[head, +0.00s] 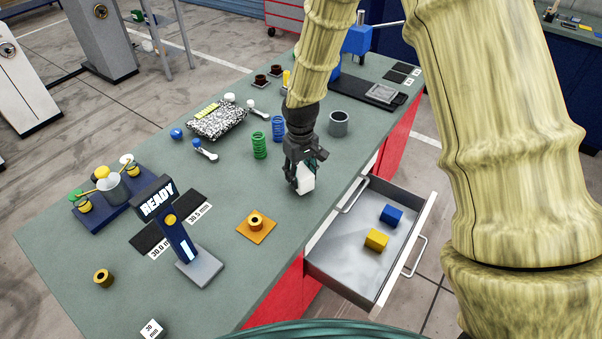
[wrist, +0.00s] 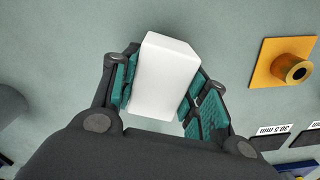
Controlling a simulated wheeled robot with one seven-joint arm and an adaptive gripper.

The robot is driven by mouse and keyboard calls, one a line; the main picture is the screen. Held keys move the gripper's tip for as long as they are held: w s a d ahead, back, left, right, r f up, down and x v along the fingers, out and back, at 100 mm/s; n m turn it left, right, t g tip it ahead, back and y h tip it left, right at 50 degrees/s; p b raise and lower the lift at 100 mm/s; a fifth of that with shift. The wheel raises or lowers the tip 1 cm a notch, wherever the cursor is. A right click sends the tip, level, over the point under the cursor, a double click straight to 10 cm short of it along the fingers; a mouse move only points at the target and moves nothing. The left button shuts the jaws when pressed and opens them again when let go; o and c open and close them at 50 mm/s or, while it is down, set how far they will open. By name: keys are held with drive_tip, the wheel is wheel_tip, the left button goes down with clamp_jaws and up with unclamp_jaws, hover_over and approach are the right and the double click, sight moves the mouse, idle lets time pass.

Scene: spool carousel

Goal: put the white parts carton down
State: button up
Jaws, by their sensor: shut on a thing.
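The white parts carton (head: 306,178) is a small white box held between the fingers of my gripper (head: 299,178) in the head view. In the wrist view the carton (wrist: 165,77) sits between the two teal-padded fingers of my gripper (wrist: 163,95), which is shut on it. The carton is over the green bench top (head: 217,280), near the edge beside the open drawer. Whether its underside touches the bench I cannot tell. Part of the carton is hidden by the fingers.
An open drawer (head: 342,263) with a blue block (head: 391,215) and a yellow block (head: 376,239) juts out at the right. An orange plate with a brass spool (head: 256,227) lies left of my gripper. A green spring (head: 259,145) and a grey cup (head: 338,123) stand behind.

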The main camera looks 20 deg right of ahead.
sight(301, 171)
drive_tip(key=shift+f, duration=0.55)
drive_tip(key=shift+f, duration=0.15)
drive_tip(key=o, duration=1.2)
drive_tip(key=shift+c, duration=0.2)
drive_tip(key=shift+r+b, duration=1.85)
drive_tip(key=shift+r, duration=4.3)
